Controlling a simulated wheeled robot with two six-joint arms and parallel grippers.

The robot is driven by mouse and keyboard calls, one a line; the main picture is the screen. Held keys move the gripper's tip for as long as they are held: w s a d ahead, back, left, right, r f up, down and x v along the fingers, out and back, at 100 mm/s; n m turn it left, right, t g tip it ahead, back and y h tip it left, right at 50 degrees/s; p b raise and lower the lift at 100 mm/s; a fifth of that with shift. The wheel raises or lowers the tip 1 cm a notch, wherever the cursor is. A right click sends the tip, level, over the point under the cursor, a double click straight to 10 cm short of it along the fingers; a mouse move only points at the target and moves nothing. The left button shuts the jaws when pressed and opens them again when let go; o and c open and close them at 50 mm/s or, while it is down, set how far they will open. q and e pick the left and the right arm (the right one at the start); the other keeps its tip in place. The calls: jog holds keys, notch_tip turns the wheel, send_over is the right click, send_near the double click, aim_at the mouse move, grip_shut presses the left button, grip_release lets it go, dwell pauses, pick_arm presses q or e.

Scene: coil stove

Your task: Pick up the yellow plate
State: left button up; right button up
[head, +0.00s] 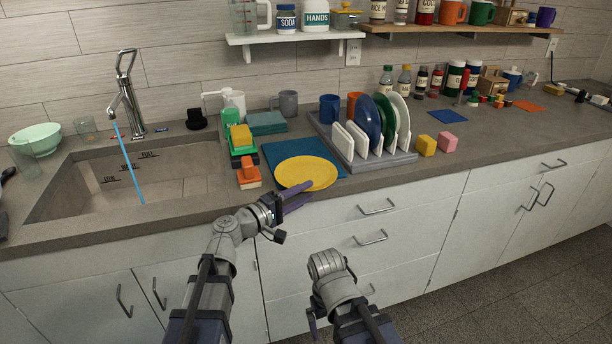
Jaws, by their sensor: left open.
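The yellow plate (305,173) lies flat on a dark blue mat (283,152) on the counter, right of the sink. My left gripper (303,196) is open and empty at the counter's front edge, just in front of the plate's near rim. Its fingers point right, and I cannot tell whether they touch the plate. My right arm shows low in the picture, in front of the drawers; its gripper fingers are not clearly visible.
A grey dish rack (374,160) with several plates stands right of the plate. An orange brush (248,176) lies to its left. The sink (75,192) has running water from the faucet (128,92). Yellow (424,145) and pink (447,142) blocks sit right of the rack.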

aim_at(314, 187)
pick_arm(q)
jog(key=x, duration=0.4)
jog(key=shift+w+f, duration=0.1)
grip_shut()
dwell(1.3)
